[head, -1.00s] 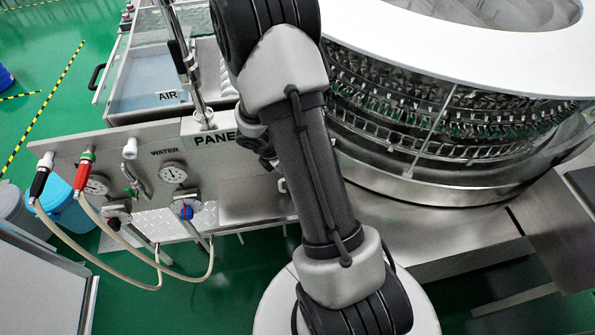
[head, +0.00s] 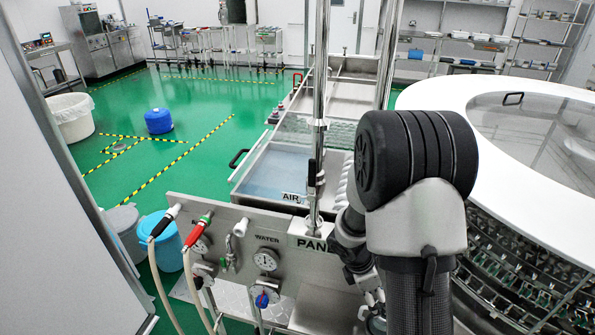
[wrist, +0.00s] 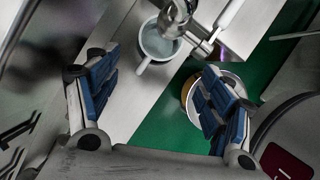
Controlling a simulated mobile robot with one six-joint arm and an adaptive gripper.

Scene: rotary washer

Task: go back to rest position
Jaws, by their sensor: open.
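My gripper (wrist: 158,78) shows in the wrist view with its two blue-padded fingers spread wide. Nothing is held between them. Beyond the fingers are a metal pipe fitting (wrist: 198,38) and a pale round cup-like part (wrist: 156,44); I cannot tell their distance. In the head view my arm stands bent in front of the gauge panel (head: 283,232), left of the rotary washer (head: 545,225). The gripper itself cannot be made out clearly in the head view.
The panel carries gauges, valves, and hoses with a black nozzle (head: 163,222) and a red nozzle (head: 198,232). A vertical pipe (head: 318,120) rises behind it. A blue bucket (head: 163,245) stands left. Open green floor (head: 205,110) lies further back.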

